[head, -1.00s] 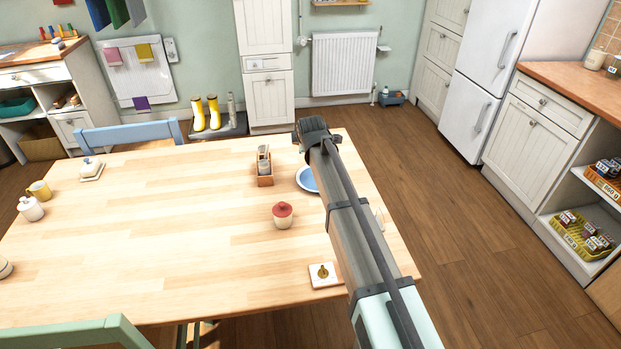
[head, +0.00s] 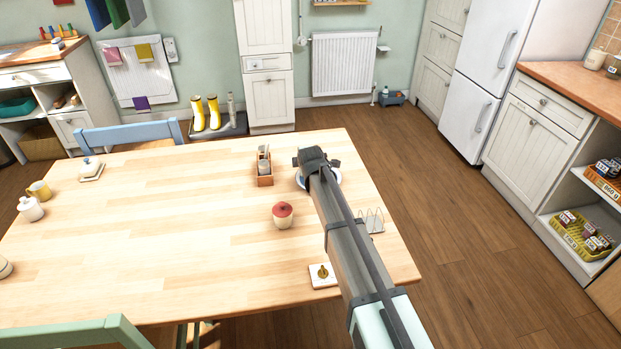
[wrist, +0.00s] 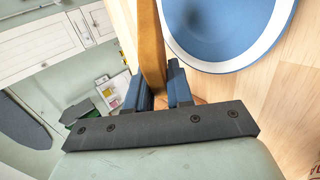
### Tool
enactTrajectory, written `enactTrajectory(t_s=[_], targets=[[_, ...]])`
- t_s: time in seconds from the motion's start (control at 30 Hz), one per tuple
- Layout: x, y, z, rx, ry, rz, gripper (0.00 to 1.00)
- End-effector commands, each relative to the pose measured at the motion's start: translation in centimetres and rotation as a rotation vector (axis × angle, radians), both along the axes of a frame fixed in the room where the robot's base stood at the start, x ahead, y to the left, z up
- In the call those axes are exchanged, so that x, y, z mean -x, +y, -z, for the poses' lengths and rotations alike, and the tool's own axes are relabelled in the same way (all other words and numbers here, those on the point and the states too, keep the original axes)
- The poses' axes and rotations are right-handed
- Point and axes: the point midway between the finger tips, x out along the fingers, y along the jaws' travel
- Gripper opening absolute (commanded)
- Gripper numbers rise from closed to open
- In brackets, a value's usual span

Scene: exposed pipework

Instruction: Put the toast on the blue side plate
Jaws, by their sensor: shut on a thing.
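My gripper (head: 316,160) is over the far right part of the table, in front of the blue side plate (head: 335,179) in the head view, hiding much of it. In the wrist view my gripper (wrist: 160,88) is shut on the toast (wrist: 150,42), a brown slice seen edge-on between the blue finger pads. The blue plate with its white rim (wrist: 215,35) is just right of the toast there. I cannot tell the gap between toast and plate. The head view does not show the toast.
A wire toast rack (head: 372,221) stands near the right table edge. A wooden caddy (head: 264,170) is left of the plate, and a red-lidded pot (head: 283,215) is nearer. A white tile with a brass knob (head: 323,274) lies near the front edge. The table's middle is clear.

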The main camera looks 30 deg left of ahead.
Motion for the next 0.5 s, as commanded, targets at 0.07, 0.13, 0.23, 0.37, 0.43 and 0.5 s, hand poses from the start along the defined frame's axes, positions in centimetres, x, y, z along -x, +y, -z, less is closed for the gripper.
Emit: enactTrajectory(t_s=[0.07, 0.13, 0.23, 0.37, 0.43, 0.5], targets=[[-0.01, -0.01, 0.48, 0.0, 0.0, 0.0, 0.12], [0.0, 0.0, 0.77, 0.0, 0.0, 0.0, 0.12], [0.01, -0.01, 1.02, 0.001, 0.001, 0.0, 0.12], [0.01, -0.01, 1.12, 0.0, 0.0, 0.0, 0.12], [0.01, -0.01, 1.1, 0.0, 0.0, 0.0, 0.12], [0.0, 0.0, 1.09, 0.0, 0.0, 0.0, 0.12]])
